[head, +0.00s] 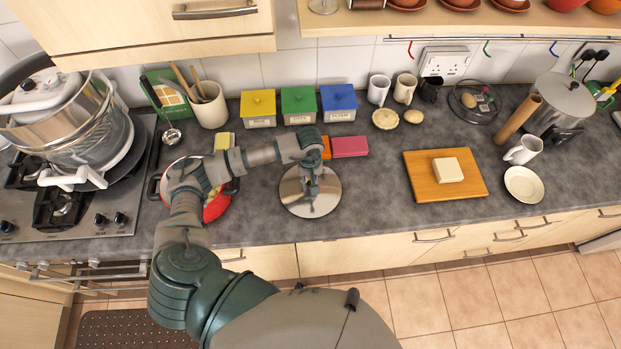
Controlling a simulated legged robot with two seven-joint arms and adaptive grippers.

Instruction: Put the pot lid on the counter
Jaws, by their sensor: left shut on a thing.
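The pot lid (325,205) is a round, shiny, mirror-like disc at the middle of the counter, near its front edge. My left gripper (311,186) points down over the lid's centre and is shut on it, at its knob, which the fingers mostly hide. The lid looks level. I cannot tell whether it rests on the counter (375,200) or hangs just above it. My right gripper is not in view.
Yellow, green and blue canisters (298,106) line the wall, with a pink block (349,147) in front. A wooden board (420,178) holding a white block (447,170) lies to the right. The stove (90,220) is at the left. Counter between lid and board is clear.

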